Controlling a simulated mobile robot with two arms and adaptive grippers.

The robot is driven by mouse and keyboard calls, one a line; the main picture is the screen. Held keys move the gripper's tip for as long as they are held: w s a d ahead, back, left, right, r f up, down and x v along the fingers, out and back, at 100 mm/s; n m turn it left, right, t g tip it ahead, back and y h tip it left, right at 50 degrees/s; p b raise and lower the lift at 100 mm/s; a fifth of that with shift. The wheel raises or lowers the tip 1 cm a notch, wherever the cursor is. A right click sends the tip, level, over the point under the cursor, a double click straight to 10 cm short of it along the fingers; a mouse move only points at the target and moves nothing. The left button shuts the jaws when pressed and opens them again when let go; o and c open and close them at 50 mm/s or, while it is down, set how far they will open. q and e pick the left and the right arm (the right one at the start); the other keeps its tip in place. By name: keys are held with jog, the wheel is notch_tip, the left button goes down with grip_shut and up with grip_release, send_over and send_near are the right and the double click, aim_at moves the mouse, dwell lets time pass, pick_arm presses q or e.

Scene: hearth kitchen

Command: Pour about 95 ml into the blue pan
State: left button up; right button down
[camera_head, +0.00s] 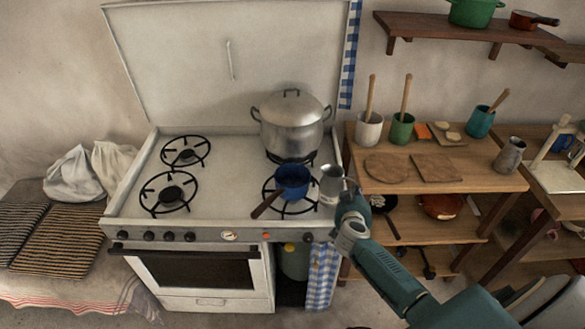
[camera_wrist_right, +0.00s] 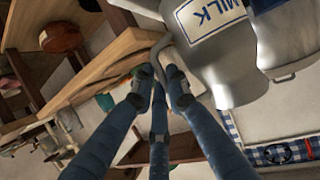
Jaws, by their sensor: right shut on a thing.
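The blue pan (camera_head: 293,182) sits on the front right burner of the stove, its brown handle pointing to the front left. A grey metal jug (camera_head: 331,186) is just right of the pan, close to its rim and looking roughly upright. In the right wrist view the jug (camera_wrist_right: 218,75) bears a MILK label, and its contents are hidden. My right gripper (camera_head: 350,208) is at the right side of the jug. In the wrist view its blue fingers (camera_wrist_right: 158,82) close on the jug's handle. My left gripper is not in view.
A large lidded steel pot (camera_head: 291,125) stands on the back right burner, behind the pan. The two left burners (camera_head: 173,193) are empty. A wooden shelf unit (camera_head: 455,180) to the right holds utensil pots, boards and another metal jug (camera_head: 510,155).

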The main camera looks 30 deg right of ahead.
aim_at(345, 178)
jog(key=shift+w+a+r+p, duration=0.1)
jog(key=shift+w+r+p, duration=0.25)
jog(key=shift+r, duration=0.25)
jog(key=r+n, duration=0.1)
jog(key=w+a+r+n+g+h+b, duration=0.1)
jog(key=w+a+r+n+g, duration=0.1)
jog(key=shift+w+a+r+n, duration=0.1)
jog(key=shift+w+r+n, duration=0.2)
jog(key=shift+r, duration=0.1)
jog(key=shift+w+a+r+n+g+h+b, duration=0.3)
jog(key=shift+w+a+r+b, duration=0.05)
jog(key=shift+r+b, duration=0.25)
jog(key=shift+w+a+r+n+g+h+b, duration=0.3)
jog(key=shift+r+b, duration=0.2)
jog(key=shift+r, duration=0.05)
jog(key=shift+w+a+r+n+b, duration=0.2)
jog(key=shift+w+r+n+b, duration=0.1)
jog(key=shift+r+n+b, duration=0.25)
pick_arm(q)
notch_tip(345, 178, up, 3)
jog(key=p, duration=0.6)
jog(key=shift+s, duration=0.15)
pick_arm(e)
notch_tip(345, 178, up, 6)
jog(key=w+a+n+g+h, duration=0.2)
jog(key=n, duration=0.1)
jog(key=shift+w+f+h, duration=0.15)
jog(key=shift+w+h, duration=0.15)
